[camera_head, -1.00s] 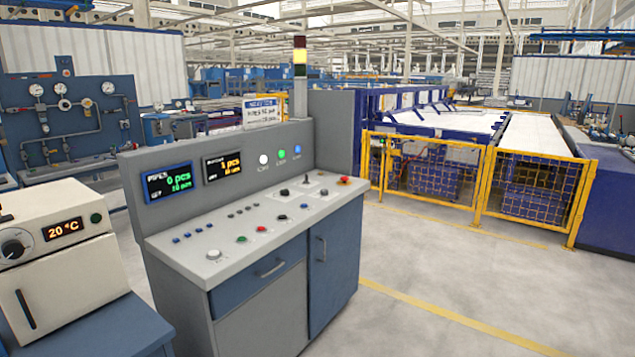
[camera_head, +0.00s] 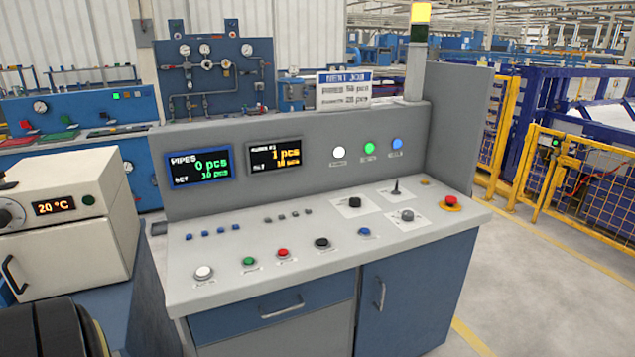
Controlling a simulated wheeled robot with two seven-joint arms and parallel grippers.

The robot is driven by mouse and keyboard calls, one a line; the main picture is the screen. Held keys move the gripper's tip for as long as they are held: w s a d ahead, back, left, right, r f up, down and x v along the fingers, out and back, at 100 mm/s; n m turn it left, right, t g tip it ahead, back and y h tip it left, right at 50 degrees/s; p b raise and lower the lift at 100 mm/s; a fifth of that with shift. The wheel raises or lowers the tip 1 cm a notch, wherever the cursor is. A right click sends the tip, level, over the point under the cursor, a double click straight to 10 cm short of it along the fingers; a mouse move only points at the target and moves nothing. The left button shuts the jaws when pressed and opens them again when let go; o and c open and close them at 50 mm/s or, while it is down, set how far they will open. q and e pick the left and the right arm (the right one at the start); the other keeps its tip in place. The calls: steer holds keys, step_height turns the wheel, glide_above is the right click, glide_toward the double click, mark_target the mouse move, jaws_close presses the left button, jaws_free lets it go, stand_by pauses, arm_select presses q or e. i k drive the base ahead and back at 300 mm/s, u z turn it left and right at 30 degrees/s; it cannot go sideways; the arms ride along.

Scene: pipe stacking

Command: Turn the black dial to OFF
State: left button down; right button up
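A black dial (camera_head: 355,202) sits on a white plate on the sloping top of the grey control console (camera_head: 440,222), right of centre. Its lettering is too small to read, so I cannot tell its setting. A grey knob (camera_head: 407,215) on another white plate is in front of it to the right, and a small black lever (camera_head: 396,187) stands behind. A black round button (camera_head: 321,243) is nearer the front edge. Neither of my grippers is in view.
A red emergency button (camera_head: 451,201) is at the console's right end. White, green and red buttons line the front. A cream oven (camera_head: 75,235) with its own dial stands at the left. Yellow fencing (camera_head: 570,190) is at the right. Floor right of the console is clear.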

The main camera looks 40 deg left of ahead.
mark_target(355, 201)
steer(key=u, duration=1.1)
steer(key=i, duration=1.05)
steer(key=u, duration=1)
